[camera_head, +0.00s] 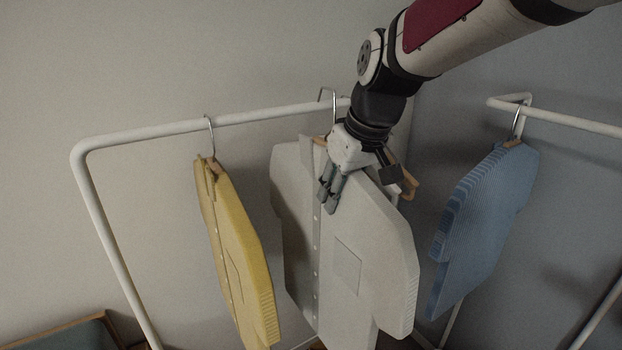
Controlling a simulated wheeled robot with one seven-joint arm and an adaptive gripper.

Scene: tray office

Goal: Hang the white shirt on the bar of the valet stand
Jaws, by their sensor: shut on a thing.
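The white shirt (374,268) hangs upright on a wooden hanger (409,187) in the middle of the head view, buttons and chest pocket showing. My gripper (328,196) is at its collar, fingers pointing down, shut on the shirt or its hanger; the wrist hides the exact grip. The metal hook (327,95) of that hanger shows just above the right part of a white bar (258,116). I cannot tell whether the hook rests on this bar or is in front of it. Which of the two bars belongs to the valet stand is not clear.
A yellow shirt (237,252) hangs from the same white bar, left of the white shirt. A blue striped shirt (482,222) hangs on a second white rack (575,122) at the right. A dark-topped piece with a wooden edge (62,336) is at bottom left.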

